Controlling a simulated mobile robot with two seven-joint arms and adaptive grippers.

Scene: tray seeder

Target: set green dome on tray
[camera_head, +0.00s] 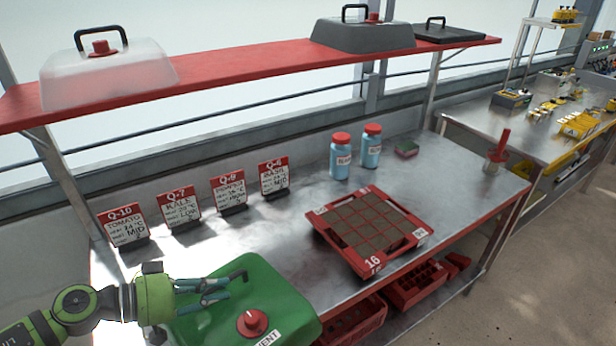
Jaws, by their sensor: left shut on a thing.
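The green dome (275,294) is at the front left of the metal bench, with a red vent knob (252,322) and a black handle on top. My left gripper (226,288) is shut on the dome's handle. I cannot tell whether the dome rests on the bench or hangs just above it. The red tray (398,252), marked 16, lies on the bench to the right of the dome. Its cells hold brown soil and its top is uncovered. The dome and tray are apart. My right gripper is not in view.
Several sign cards (183,211) stand along the back left. A red shelf (240,65) overhangs the back, bearing a clear dome (105,75) and a grey dome (362,35). Red crates sit below.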

